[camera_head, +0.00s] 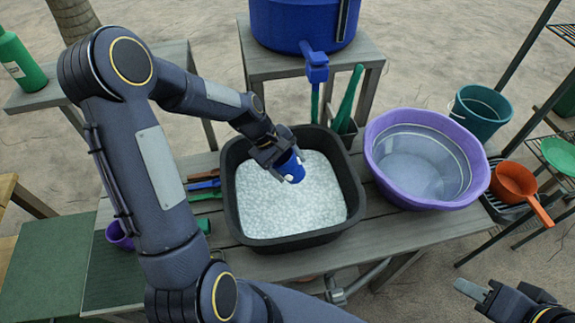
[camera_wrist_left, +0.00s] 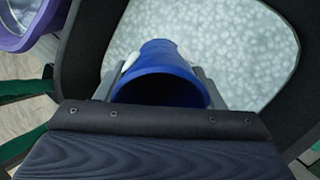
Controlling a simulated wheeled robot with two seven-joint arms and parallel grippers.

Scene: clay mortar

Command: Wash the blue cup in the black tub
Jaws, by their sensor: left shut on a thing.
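The black tub (camera_head: 358,203) stands on the wooden table, filled with white foam (camera_head: 300,205). My left gripper (camera_head: 284,164) is shut on the blue cup (camera_head: 292,170) over the upper middle of the tub. In the left wrist view the cup (camera_wrist_left: 163,75) sits between the two fingers, its open mouth toward the camera. White patches of foam show on its sides. I cannot tell how deep the cup reaches into the foam. My right gripper (camera_head: 490,297) is at the lower right, away from the table, with its fingers only partly in view.
A blue water tank (camera_head: 300,25) with a tap (camera_head: 314,62) stands behind. An orange pan (camera_head: 515,183), a teal bucket (camera_head: 482,110) and a purple cup (camera_head: 118,235) are near.

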